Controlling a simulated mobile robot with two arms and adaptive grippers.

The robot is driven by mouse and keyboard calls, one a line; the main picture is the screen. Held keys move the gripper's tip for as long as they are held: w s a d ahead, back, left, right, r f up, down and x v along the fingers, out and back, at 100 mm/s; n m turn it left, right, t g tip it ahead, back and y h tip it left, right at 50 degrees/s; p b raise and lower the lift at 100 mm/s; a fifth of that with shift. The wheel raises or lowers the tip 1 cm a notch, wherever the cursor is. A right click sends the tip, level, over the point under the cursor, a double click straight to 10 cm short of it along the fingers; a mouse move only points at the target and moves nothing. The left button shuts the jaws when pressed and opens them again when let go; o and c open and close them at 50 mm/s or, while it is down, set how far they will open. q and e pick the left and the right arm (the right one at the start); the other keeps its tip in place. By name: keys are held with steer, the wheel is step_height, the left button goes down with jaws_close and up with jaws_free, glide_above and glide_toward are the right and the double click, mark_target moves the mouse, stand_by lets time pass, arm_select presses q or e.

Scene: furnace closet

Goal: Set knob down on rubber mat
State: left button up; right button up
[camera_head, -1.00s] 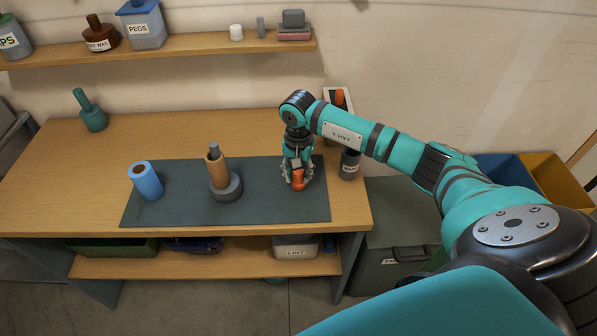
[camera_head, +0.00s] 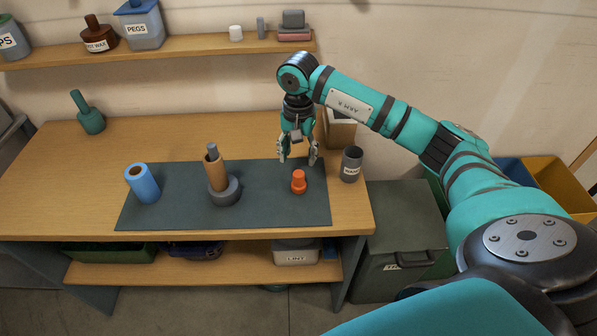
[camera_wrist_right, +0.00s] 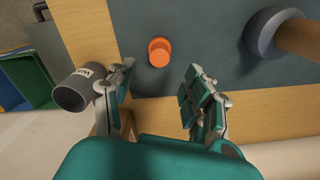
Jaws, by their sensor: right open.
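The orange knob (camera_head: 299,182) stands on the right part of the dark rubber mat (camera_head: 268,208) on the wooden bench. It also shows in the right wrist view (camera_wrist_right: 159,52), seen from above, beyond the fingertips. My right gripper (camera_head: 298,160) is open and empty, above and a little behind the knob, apart from it. In the right wrist view its two fingers (camera_wrist_right: 156,84) are spread wide with nothing between them. My left gripper is in neither view.
A grey cup (camera_head: 351,165) stands just right of the mat, close to one finger in the wrist view. A wooden cylinder on a grey round base (camera_head: 217,177) and a blue roll (camera_head: 142,184) are on the mat. A teal tool (camera_head: 89,114) stands at the back left.

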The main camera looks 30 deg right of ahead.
mark_target(299, 173)
step_height(299, 173, up, 4)
steer(key=shift+b, duration=0.35)
